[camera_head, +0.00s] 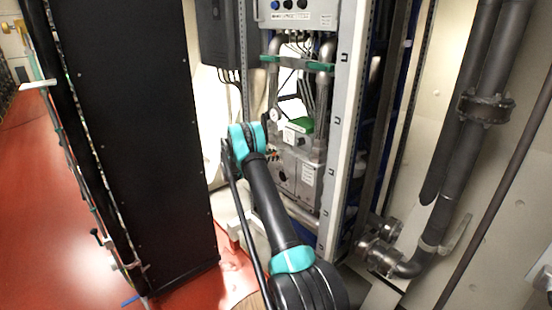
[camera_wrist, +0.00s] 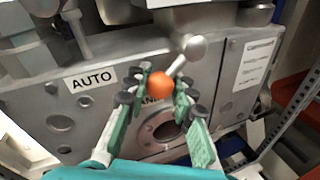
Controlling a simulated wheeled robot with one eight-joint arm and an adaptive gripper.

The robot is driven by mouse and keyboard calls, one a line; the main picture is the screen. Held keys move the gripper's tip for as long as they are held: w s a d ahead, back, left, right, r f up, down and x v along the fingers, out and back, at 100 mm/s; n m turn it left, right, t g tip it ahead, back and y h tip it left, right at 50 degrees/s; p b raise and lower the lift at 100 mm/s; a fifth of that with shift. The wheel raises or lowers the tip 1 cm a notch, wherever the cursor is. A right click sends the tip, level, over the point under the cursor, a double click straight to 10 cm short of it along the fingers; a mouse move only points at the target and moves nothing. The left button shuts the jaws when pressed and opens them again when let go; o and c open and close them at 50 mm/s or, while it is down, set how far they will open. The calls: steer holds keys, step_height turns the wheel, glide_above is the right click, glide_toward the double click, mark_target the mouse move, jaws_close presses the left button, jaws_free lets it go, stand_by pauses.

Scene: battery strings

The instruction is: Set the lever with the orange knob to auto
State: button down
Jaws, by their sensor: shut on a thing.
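The lever (camera_wrist: 178,67) is a short grey rod on a round grey pivot (camera_wrist: 195,47), with an orange knob (camera_wrist: 161,85) at its lower left end. In the wrist view the knob sits between the green fingers of my gripper (camera_wrist: 157,88), near their tips, and the gripper is shut on it. An AUTO label (camera_wrist: 91,79) is on the grey housing to the left of the knob. Another label below the knob is partly hidden by the knob and fingers. In the head view my arm reaches to the grey unit (camera_head: 300,165), and the knob is mostly hidden.
A round flanged opening (camera_wrist: 165,130) lies below the knob in the housing. A white paper label (camera_wrist: 256,64) is at its right. In the head view a tall black cabinet (camera_head: 130,130) stands left and a pale rack post (camera_head: 345,130) stands right of the unit. Red floor shows at left.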

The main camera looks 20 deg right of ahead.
steer(key=r+m, duration=0.1)
steer(key=m, duration=0.1)
steer(key=w+m+y, duration=0.1)
steer(key=shift+a+r+m+t, duration=0.2)
steer(key=shift+r+m+t, duration=0.2)
steer(key=shift+r+m+t+y, duration=0.55)
steer(key=shift+r+m, duration=0.2)
steer(key=shift+m, duration=0.65)
steer(key=c, duration=1.3)
jaws_free()
steer(key=shift+o, duration=0.2)
steer(key=shift+a+r, duration=0.1)
steer(key=shift+a, duration=0.1)
steer(key=v, duration=1.1)
steer(key=shift+a+r, duration=0.15)
steer(key=shift+a, duration=0.2)
steer(key=shift+s, duration=0.1)
